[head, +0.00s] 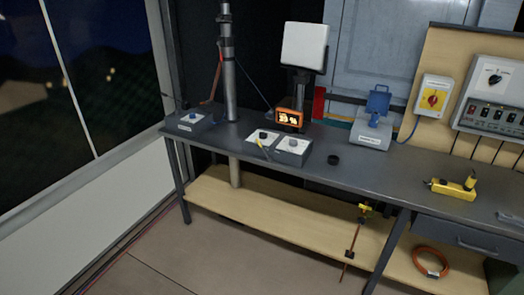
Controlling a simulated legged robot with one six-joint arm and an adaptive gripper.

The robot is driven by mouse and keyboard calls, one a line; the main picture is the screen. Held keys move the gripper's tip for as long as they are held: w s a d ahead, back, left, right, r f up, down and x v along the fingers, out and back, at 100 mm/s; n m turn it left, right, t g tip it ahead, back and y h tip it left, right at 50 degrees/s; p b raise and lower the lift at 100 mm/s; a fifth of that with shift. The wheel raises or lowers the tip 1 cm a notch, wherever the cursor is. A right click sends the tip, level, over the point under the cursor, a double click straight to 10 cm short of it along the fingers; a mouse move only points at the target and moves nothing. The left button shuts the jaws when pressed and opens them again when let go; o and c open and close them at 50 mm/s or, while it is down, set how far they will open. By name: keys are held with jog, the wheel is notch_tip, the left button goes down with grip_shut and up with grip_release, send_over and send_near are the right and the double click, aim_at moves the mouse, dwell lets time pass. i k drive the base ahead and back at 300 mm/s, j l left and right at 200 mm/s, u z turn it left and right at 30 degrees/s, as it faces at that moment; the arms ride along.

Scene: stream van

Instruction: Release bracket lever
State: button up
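No part is clearly marked as the bracket lever, and I cannot tell which one it is. A white square panel (305,45) stands on a dark bracket (299,80) at the back of the bench, with an orange-framed display (290,118) at its foot. A grey vertical pole (228,65) rises through the bench to its left, with a thin reddish-brown bar (213,82) slanting beside it. A blue bracket-like part (378,101) stands upright on a pale grey-blue box (370,134). My gripper is not in view.
The dark bench (345,165) carries small control boxes (292,149), a black cap (333,160) and a yellow tool (452,187). A wooden shelf (285,218) below holds an orange coil (430,262). A switch panel (493,95) is at right. Floor (190,262) in front is clear.

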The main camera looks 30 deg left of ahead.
aim_at(270, 159)
jog(key=i+j, duration=0.25)
jog(key=j, duration=0.2)
jog(key=i+j, duration=0.3)
jog(key=j, duration=0.15)
jog(key=i+j, duration=0.25)
jog(key=j, duration=0.2)
jog(key=i+j, duration=0.25)
jog(key=j, duration=0.2)
jog(key=i+j, duration=0.3)
jog(key=j, duration=0.15)
jog(key=i+j, duration=0.25)
jog(key=j, duration=0.25)
jog(key=u, duration=0.05)
